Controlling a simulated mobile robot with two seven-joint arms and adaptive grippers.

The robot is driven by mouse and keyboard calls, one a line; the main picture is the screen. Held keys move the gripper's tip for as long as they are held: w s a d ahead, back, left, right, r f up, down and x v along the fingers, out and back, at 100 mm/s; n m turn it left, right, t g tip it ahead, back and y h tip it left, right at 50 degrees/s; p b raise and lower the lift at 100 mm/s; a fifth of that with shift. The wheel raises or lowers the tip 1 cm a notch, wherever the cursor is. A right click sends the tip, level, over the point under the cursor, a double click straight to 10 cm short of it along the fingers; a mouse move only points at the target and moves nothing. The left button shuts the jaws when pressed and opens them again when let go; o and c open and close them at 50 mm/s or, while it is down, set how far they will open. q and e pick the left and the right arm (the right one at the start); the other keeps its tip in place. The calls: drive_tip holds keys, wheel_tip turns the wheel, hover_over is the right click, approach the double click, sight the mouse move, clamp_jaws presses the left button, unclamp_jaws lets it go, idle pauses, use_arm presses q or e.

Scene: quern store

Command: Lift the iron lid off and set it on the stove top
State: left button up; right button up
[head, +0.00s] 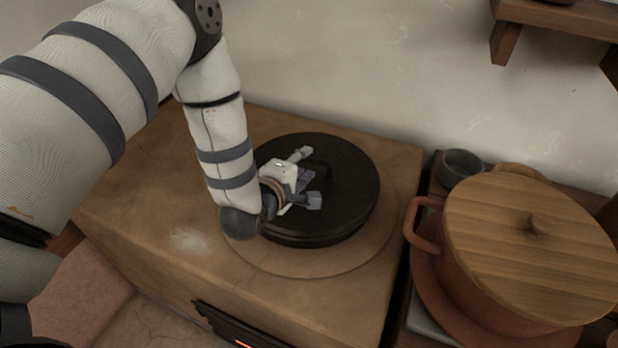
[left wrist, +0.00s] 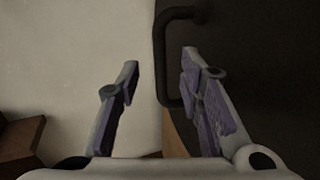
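The black round iron lid (head: 345,205) sits level on a low dark pan or plate on the brown stove top (head: 140,185). Its handle is mostly hidden in the head view; in the left wrist view the dark bent handle (left wrist: 159,60) stands out from the lid (left wrist: 265,70). My left gripper (head: 309,177) is over the lid, with its fingers spread. In the left wrist view the handle's bar appears between the open fingertips (left wrist: 162,62), nearer the right one. I cannot tell whether a finger touches it. My right gripper is not in view.
A terracotta pot with a wooden lid (head: 530,250) and a small grey bowl (head: 461,167) stand right of the stove. A wooden shelf (head: 560,18) is on the wall at upper right. A glowing fire opening (head: 240,332) is at the stove's front. The stove top's left part is clear.

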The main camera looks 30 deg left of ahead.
use_arm(q)
drive_tip(key=x, duration=0.3)
drive_tip(key=shift+f, duration=0.15)
drive_tip(key=shift+s, duration=0.1)
clamp_jaws()
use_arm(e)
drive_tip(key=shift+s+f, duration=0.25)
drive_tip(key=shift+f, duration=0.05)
